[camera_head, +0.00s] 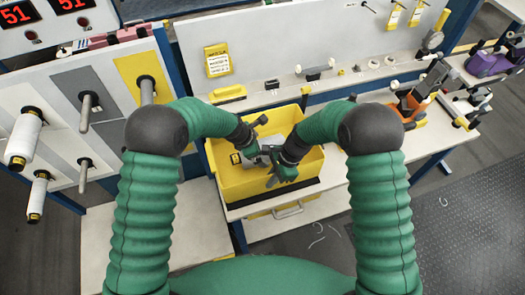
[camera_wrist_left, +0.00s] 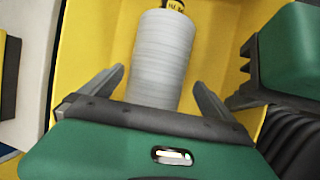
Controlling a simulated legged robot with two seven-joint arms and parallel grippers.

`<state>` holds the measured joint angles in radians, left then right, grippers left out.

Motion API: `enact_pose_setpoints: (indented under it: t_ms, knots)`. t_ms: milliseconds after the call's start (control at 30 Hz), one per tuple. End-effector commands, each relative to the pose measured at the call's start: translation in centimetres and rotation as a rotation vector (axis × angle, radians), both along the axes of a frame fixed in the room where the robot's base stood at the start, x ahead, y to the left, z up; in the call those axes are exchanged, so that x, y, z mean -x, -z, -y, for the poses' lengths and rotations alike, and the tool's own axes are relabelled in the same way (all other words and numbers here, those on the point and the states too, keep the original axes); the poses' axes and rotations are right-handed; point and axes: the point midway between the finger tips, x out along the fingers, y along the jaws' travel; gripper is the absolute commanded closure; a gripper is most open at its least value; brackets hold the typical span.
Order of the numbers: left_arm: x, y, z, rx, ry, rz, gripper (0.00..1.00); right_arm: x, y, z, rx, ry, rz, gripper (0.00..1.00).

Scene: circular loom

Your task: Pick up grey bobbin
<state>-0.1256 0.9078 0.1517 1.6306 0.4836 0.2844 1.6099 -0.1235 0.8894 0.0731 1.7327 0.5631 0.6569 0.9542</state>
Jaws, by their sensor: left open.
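The grey bobbin (camera_wrist_left: 160,58) lies in the yellow bin (camera_wrist_left: 218,25), with a yellow and black end. In the left wrist view it is between the two fingers of my left gripper (camera_wrist_left: 159,80), which are open and apart on either side of it. In the head view my left gripper (camera_head: 250,148) is inside the yellow bin (camera_head: 232,186), and the bobbin is mostly hidden there by the grippers. My right gripper (camera_head: 280,176) is also in the bin, close beside the left one. Its fingers are too small to read.
White bobbins (camera_head: 24,138) hang on pegs of the panel at left, beside empty pegs (camera_head: 87,108). Tools and an orange holder (camera_head: 408,108) are on the bench at right. The bin walls surround both grippers.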

Motion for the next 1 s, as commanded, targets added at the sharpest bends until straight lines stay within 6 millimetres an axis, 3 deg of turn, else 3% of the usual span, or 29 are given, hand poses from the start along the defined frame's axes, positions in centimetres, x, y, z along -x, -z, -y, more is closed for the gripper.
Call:
enact_pose_setpoints:
  t_ms: [333,600,1000]
  knots:
    - [-1.7,4.8,1.2,0.000,0.002,0.000,0.00,-0.2,0.0,0.1,0.002,0.002,0.004,1.00]
    - [-1.9,5.3,1.4,-0.001,0.001,0.002,0.00,-0.2,0.0,0.1,0.002,0.002,0.004,1.00]
    - [-1.9,5.3,1.3,-0.001,0.002,0.001,0.52,-0.1,0.0,0.1,0.002,0.002,0.004,1.00]
